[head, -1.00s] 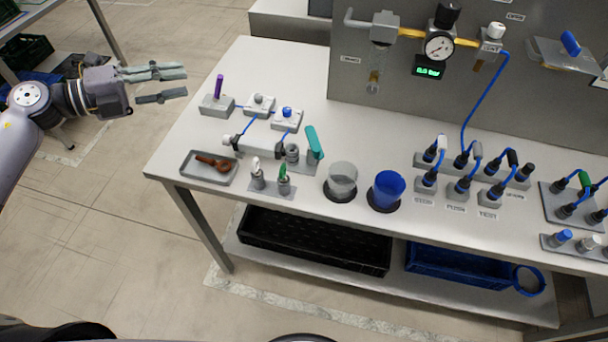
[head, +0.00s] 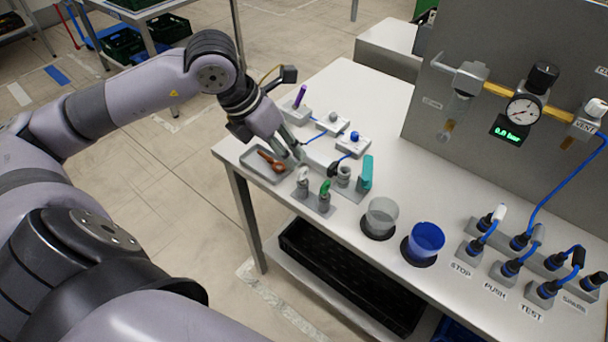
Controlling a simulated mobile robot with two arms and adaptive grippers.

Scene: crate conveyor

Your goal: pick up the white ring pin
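The white ring pin (head: 303,174) stands upright in a small grey holder near the front left edge of the workbench. A green ring pin (head: 325,187) stands in the holder just to its right. My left gripper (head: 298,156) points down over the bench, just behind and above the white ring pin. Its fingers look slightly apart with nothing between them; they are small and partly seen edge-on. I cannot tell whether a fingertip touches the pin. My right gripper is not in view.
A grey tray (head: 254,167) with a brown object lies left of the pins. A teal upright piece (head: 366,172), a clear cup (head: 382,214) and a blue cup (head: 426,239) stand to the right. Blue-cabled connectors and a gauge panel (head: 470,60) are farther right.

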